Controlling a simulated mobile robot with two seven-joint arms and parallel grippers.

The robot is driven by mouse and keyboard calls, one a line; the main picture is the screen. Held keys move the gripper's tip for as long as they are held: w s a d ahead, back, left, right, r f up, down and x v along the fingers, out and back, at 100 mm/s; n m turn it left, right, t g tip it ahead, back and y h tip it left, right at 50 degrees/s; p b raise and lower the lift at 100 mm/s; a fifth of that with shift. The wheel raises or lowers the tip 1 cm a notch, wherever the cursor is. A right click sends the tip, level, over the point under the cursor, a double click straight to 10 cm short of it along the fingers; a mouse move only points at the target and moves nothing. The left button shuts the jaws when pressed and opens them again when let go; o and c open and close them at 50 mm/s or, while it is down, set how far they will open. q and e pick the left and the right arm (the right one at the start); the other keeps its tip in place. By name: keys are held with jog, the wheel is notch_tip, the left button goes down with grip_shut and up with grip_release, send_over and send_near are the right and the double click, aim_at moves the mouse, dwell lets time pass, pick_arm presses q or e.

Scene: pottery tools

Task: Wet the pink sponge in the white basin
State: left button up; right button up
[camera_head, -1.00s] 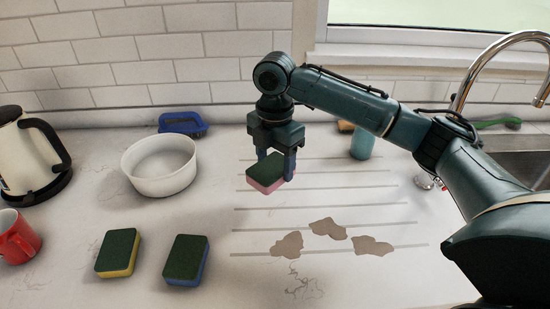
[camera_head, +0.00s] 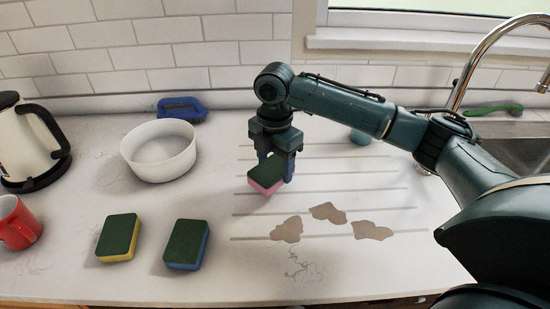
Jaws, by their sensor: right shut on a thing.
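The pink sponge (camera_head: 266,186), with a dark green top, is held in my right gripper (camera_head: 275,168). The gripper is shut on it above the grooved drainboard area of the counter. The white basin (camera_head: 158,160) stands upright to the left of the gripper, apart from the sponge. Its inside looks pale, and I cannot tell how much water it holds. My left gripper is not in view.
A yellow sponge (camera_head: 118,238) and a blue sponge (camera_head: 187,244), both green-topped, lie in front of the basin. A blue brush (camera_head: 182,108) lies behind it. A kettle (camera_head: 28,143) and red mug (camera_head: 17,222) stand left. Brown patches (camera_head: 328,213) mark the drainboard. The sink (camera_head: 515,157) is right.

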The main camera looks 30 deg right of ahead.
aim_at(275, 176)
jog(key=shift+f, duration=2.05)
jog(key=o, duration=0.3)
jog(key=shift+o, duration=0.2)
jog(key=shift+r, duration=0.1)
jog(key=shift+p, duration=0.6)
jog(key=c, duration=0.4)
